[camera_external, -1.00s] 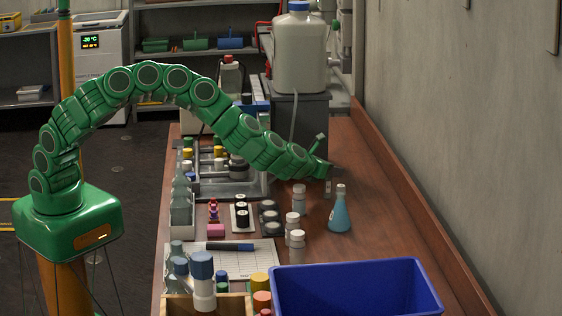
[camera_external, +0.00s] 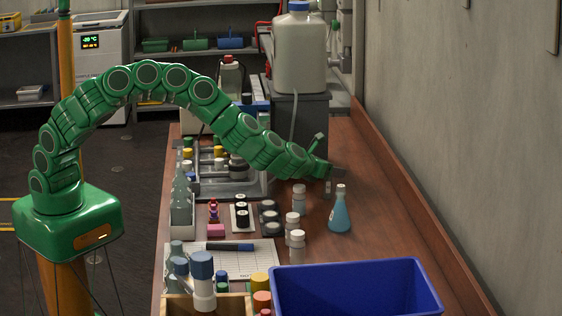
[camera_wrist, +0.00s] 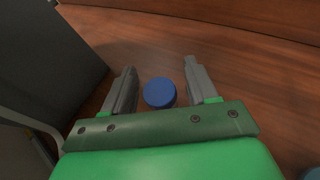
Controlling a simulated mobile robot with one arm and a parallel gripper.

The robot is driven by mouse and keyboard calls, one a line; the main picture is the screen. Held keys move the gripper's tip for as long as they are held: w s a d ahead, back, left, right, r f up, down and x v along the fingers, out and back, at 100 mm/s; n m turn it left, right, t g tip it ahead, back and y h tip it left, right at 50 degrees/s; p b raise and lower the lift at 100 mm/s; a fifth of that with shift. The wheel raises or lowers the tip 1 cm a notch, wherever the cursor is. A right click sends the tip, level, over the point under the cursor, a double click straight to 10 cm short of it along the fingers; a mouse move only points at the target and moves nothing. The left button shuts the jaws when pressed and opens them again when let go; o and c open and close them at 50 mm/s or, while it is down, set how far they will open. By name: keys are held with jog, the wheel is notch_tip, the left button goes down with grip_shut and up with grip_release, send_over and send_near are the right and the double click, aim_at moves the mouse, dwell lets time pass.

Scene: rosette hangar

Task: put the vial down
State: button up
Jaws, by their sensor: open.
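The vial shows in the wrist view as a round blue cap (camera_wrist: 159,93), seen from above, between the two grey fingers of my gripper (camera_wrist: 160,68). The fingers are open, with a gap on each side of the cap. The vial's body is hidden under the cap, and dark wood tabletop shows around it. In the external view my gripper (camera_external: 337,173) is low over the bench, behind the blue flask. A small pale shape just below it may be the vial, but it is too small to tell.
A conical flask of blue liquid (camera_external: 340,213) and white-capped vials (camera_external: 298,196) stand in front of my gripper. A grey block (camera_external: 301,121) carrying a large jug (camera_external: 299,52) is behind. A blue bin (camera_external: 420,275) is nearest. Bench along the right wall is clear.

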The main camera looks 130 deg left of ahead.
jog(key=v, duration=1.1)
jog(key=shift+d, duration=0.3)
jog(key=shift+r, duration=0.1)
